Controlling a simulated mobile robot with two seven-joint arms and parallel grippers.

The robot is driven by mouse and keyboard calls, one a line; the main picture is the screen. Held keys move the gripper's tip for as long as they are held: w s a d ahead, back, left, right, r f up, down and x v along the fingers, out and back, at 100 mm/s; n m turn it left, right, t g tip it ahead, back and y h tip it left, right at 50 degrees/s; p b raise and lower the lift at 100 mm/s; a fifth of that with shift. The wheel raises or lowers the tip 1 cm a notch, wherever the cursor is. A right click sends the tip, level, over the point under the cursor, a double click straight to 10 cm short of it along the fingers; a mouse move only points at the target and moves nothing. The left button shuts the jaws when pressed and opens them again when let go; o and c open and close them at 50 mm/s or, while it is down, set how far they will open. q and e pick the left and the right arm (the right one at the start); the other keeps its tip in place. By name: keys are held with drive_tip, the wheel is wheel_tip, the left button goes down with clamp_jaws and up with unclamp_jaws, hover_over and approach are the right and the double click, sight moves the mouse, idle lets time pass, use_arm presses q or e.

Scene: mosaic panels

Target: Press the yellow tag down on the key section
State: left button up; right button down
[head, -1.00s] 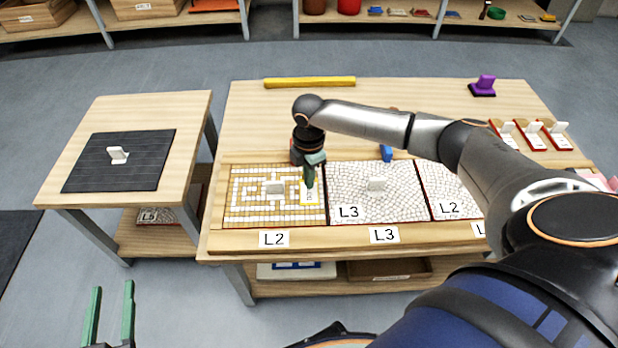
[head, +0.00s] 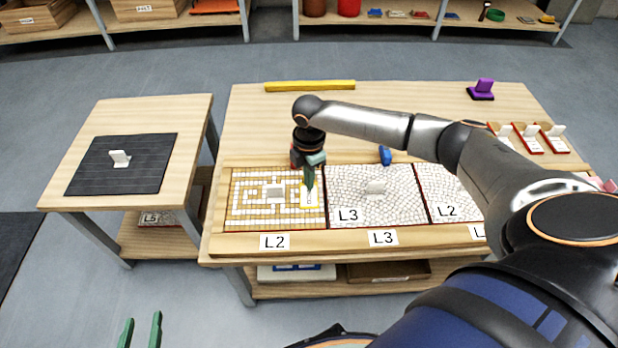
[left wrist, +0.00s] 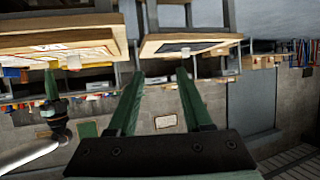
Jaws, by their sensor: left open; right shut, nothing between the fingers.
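The key section (head: 247,211) is the leftmost panel on the main table, with a tan and white meander pattern and a pale handle (head: 274,190). The yellow tag (head: 309,201) lies at the panel's right side, yellow-edged with a white face. My right gripper (head: 310,187) points down onto the tag, shut with nothing held, and partly hides it. I cannot tell whether its tips touch the tag. My left gripper (head: 140,325) is open and empty at the bottom left, over the floor. Its two green fingers also show in the left wrist view (left wrist: 159,78).
Pebble-patterned panels (head: 395,207) adjoin the key section on the right. A yellow bar (head: 310,86), a blue item (head: 385,155) and a purple-handled block (head: 481,92) are on the table. A side table (head: 188,120) bears a dark panel (head: 90,177).

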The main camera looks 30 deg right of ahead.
drive_tip(key=shift+r+p, duration=0.65)
drive_tip(key=shift+p, duration=0.05)
drive_tip(key=shift+r+p, duration=0.4)
drive_tip(key=shift+p, duration=0.05)
use_arm(q)
drive_tip(key=s+f+g+p, duration=0.2)
drive_tip(key=s+f+g, duration=0.1)
drive_tip(key=s, duration=0.1)
drive_tip(key=shift+s+d+f+n, duration=0.35)
drive_tip(key=shift+d+f+n, duration=0.05)
use_arm(e)
drive_tip(key=shift+r, duration=0.95)
